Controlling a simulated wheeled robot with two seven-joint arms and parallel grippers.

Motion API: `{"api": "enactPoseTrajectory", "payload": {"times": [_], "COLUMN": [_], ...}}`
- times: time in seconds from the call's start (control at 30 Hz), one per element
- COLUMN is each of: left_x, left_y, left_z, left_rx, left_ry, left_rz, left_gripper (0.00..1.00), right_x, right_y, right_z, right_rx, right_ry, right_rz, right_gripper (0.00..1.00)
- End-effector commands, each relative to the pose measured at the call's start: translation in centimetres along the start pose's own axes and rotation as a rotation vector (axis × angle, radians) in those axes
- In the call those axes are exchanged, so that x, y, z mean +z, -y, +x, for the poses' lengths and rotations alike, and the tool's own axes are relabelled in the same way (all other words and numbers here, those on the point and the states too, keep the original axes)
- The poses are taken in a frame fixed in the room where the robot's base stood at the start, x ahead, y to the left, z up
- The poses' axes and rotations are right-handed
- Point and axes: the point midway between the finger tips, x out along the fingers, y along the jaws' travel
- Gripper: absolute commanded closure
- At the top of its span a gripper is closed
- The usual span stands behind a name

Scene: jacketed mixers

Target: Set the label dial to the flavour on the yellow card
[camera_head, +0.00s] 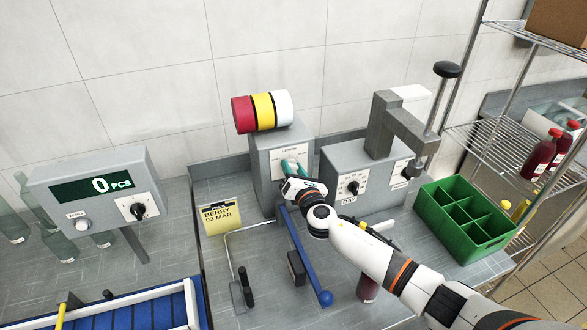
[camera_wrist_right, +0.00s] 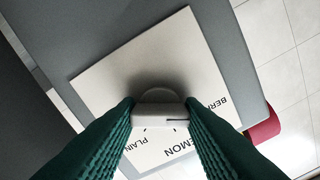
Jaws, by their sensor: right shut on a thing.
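The yellow card (camera_head: 219,218) stands at the back of the bench and reads BERRY 03 MAR. To its right is a grey box (camera_head: 264,172) with a white dial plate (camera_head: 290,150) on its front. In the right wrist view the plate (camera_wrist_right: 150,55) shows the words PLAIN, LEMON and BERRY around a pale knob (camera_wrist_right: 160,112). My right gripper (camera_head: 291,170) is at this dial, its green fingers (camera_wrist_right: 160,118) shut on the knob. A short dark line shows on the knob's right side; which word it points to I cannot tell. My left gripper is out of view.
Red, yellow and white rolls (camera_head: 263,111) sit atop the dial box. Right of it is a grey DAY dial box (camera_head: 345,175) with a lever press (camera_head: 405,125). A green divided crate (camera_head: 464,220) stands further right. A blue bar (camera_head: 305,257) lies close below my gripper.

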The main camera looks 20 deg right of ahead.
Motion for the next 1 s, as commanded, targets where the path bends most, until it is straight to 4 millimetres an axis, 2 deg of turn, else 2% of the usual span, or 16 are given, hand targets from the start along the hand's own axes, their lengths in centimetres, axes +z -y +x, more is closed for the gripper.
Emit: {"api": "enactPoseTrajectory", "payload": {"times": [0.47, 0.5, 0.6, 0.87, 1.0], "left_x": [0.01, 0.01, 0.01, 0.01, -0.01], "left_y": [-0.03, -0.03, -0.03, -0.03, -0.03], "left_z": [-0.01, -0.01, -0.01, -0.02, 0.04], "left_rx": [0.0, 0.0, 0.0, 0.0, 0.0], "left_ry": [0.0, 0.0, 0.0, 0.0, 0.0], "left_rz": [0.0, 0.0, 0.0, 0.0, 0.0], "left_gripper": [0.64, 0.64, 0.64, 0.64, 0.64], "right_x": [0.42, 0.42, 0.34, 0.16, 0.22], "right_y": [-0.13, -0.13, -0.11, -0.05, -0.11], "right_z": [-0.14, -0.14, -0.12, -0.09, -0.91], "right_rx": [0.001, 0.001, 0.001, 0.0, 0.0], "right_ry": [0.007, 0.007, 0.006, 0.003, 0.003], "right_rz": [-0.015, -0.015, -0.014, -0.012, -0.013], "right_gripper": [0.88, 0.59, 0.44, 0.44, 0.44]}}
